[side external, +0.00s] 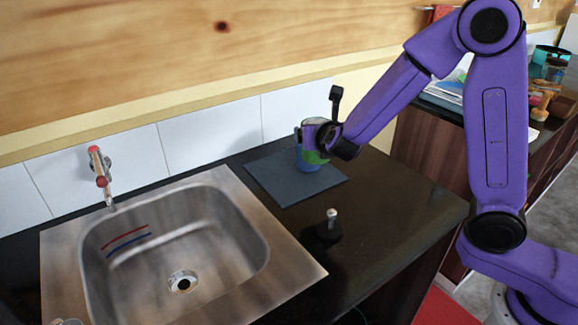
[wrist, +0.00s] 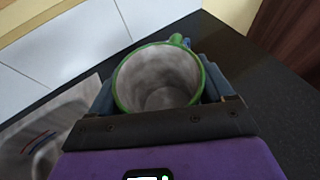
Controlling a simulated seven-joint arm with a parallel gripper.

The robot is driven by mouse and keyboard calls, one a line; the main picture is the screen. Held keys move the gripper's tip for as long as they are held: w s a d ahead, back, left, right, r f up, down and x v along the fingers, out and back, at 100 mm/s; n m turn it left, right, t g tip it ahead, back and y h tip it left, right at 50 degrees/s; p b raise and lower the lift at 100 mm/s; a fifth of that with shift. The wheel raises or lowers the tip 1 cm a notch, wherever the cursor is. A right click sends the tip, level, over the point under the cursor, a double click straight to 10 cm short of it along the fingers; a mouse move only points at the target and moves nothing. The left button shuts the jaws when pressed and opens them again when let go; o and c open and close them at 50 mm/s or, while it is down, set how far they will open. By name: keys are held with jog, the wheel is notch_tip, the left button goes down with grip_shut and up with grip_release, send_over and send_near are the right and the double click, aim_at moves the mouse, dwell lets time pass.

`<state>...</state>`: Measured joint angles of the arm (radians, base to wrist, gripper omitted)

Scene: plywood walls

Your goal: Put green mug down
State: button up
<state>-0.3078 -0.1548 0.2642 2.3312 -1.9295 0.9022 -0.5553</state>
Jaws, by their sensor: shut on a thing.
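The green mug (wrist: 158,82) is between the two fingers of my gripper (wrist: 160,90) in the wrist view. It has a green rim, a greyish inside that looks empty, and a green handle at the far side. In the side view the mug (side external: 314,158) shows as a green and blue patch, partly hidden by my gripper (side external: 308,143). My gripper is shut on it. The mug is over the dark grey mat (side external: 268,178) on the counter. I cannot tell whether its base touches the mat.
A steel sink (side external: 225,285) with a red-tipped tap (side external: 101,168) is to the left. A small dark object with a light knob (side external: 329,228) stands on the black counter (side external: 400,215) in front of the mat. A tiled wall (side external: 210,132) is behind.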

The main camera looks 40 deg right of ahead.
jog(key=w+f, duration=0.3)
jog(key=w, duration=0.1)
jog(key=w+a+f, duration=0.1)
jog(key=w+f, duration=0.2)
jog(key=w, duration=0.1)
jog(key=w+a+f, duration=0.1)
jog(key=w+f, duration=0.2)
jog(key=w, duration=0.2)
jog(key=shift+w+f, duration=0.1)
jog(key=shift+f, duration=1.75)
jog(key=shift+f, duration=0.15)
jog(key=o, duration=1.3)
